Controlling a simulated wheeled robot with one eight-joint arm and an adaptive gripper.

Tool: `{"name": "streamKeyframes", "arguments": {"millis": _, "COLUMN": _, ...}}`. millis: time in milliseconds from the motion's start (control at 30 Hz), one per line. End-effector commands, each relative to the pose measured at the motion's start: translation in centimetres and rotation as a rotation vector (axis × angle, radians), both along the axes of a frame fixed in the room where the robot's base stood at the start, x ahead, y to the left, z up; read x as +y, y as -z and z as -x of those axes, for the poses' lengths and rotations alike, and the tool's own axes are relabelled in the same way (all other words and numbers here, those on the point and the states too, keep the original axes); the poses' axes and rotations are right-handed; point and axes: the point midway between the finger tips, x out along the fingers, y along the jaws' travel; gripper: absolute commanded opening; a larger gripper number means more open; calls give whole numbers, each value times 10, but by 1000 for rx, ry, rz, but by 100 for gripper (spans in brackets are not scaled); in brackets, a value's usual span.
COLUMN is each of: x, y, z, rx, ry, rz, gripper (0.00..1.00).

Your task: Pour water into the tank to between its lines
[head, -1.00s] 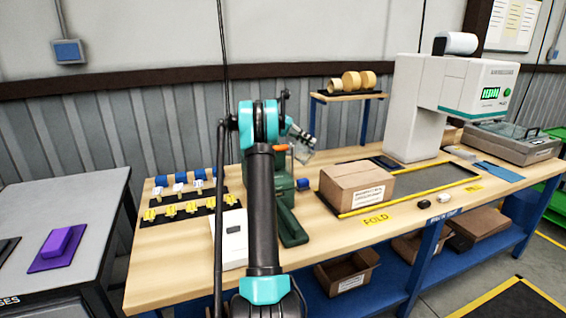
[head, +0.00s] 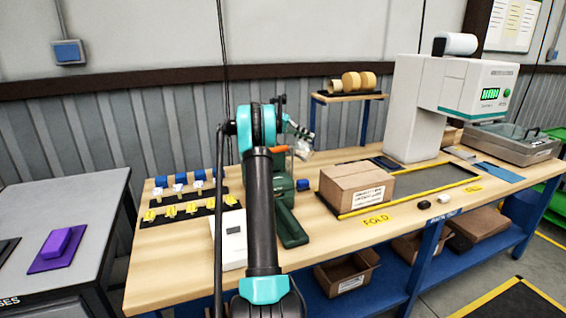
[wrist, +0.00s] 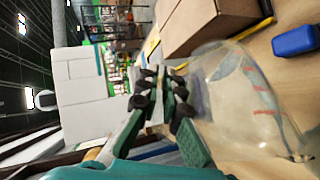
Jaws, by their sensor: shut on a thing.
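My gripper (wrist: 165,92) is shut on a clear jug (wrist: 250,105) with red marks on its wall, seen large in the wrist view. In the head view the jug (head: 302,147) is small and tilted, held above the green machine (head: 290,224) on the bench. My arm hides much of that machine, including most of its back part. A tank and its lines cannot be made out. The water level in the jug is unclear.
A closed carton (head: 357,187) stands right of the machine on the bench. A white box (head: 231,240) and racks with yellow pieces (head: 188,209) are to the left. A blue block (wrist: 295,40) shows in the wrist view. A tall white machine (head: 416,105) stands at the back right.

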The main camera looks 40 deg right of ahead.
Motion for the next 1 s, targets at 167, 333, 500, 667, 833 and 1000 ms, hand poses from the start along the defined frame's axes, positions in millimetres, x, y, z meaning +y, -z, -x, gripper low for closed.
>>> {"name": "streamKeyframes", "arguments": {"millis": 167, "x": 0, "y": -2, "z": -1, "rx": 7, "ry": -1, "rz": 2, "gripper": 0}}
{"name": "streamKeyframes", "arguments": {"millis": 333, "x": 1, "y": -4, "z": -2, "rx": 18, "ry": 1, "rz": 6, "gripper": 0}}
{"name": "streamKeyframes", "arguments": {"millis": 500, "x": 1, "y": -7, "z": -4, "rx": 32, "ry": 1, "rz": 11, "gripper": 0}}
{"name": "streamKeyframes", "arguments": {"millis": 667, "x": 2, "y": -10, "z": -6, "rx": 51, "ry": 1, "rz": 16, "gripper": 0}}
{"name": "streamKeyframes", "arguments": {"millis": 833, "x": 3, "y": -12, "z": -9, "rx": 71, "ry": 0, "rz": 22, "gripper": 0}}
{"name": "streamKeyframes", "arguments": {"millis": 1000, "x": 4, "y": -14, "z": -11, "rx": 90, "ry": -1, "rz": 27, "gripper": 0}}
